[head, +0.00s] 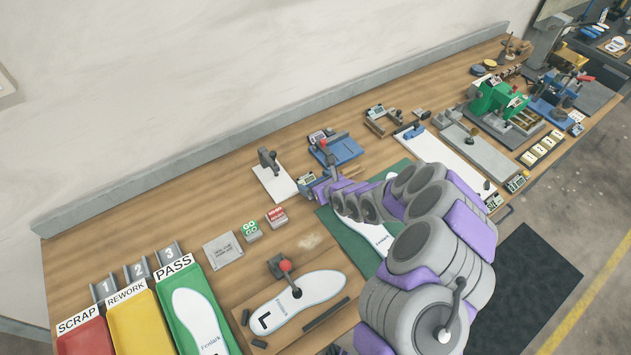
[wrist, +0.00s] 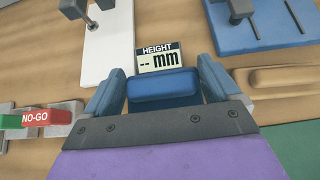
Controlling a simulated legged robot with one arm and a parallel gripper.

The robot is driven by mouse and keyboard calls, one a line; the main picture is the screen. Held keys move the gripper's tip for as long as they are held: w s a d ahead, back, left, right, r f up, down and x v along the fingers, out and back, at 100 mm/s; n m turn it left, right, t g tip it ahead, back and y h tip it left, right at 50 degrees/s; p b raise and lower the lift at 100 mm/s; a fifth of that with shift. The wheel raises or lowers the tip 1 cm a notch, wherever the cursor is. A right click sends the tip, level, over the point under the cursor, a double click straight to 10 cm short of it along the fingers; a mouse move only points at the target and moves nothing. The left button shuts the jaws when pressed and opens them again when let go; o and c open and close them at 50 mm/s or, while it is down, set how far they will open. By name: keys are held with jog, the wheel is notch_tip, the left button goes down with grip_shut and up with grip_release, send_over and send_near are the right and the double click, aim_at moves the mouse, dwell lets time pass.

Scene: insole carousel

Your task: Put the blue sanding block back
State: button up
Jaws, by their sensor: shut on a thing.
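My gripper (wrist: 160,88) is shut on the blue sanding block (wrist: 163,82), which sits between its two blue fingers in the wrist view. In the head view my gripper (head: 313,189) is low over the bench, left of the green mat (head: 338,229). The block cannot be made out there. A small display reading HEIGHT -- mm (wrist: 159,57) lies just beyond the block in the wrist view. I cannot tell whether the block touches the bench.
A wooden piece with a rounded groove (wrist: 285,77) lies right of my gripper. The white-plate fixture (head: 276,183), blue fixture (head: 340,150) and GO/NO-GO blocks (head: 276,217) stand close by. The green PASS tray (head: 221,327) is at lower left. Bare wood shows between them.

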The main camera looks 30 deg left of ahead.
jog(key=shift+f, duration=0.8)
jog(key=o, duration=0.9)
jog(key=shift+o, duration=0.2)
jog(key=p+v, duration=0.8)
jog(key=v, duration=0.9)
jog(key=shift+p, duration=0.3)
jog(key=shift+d, duration=0.15)
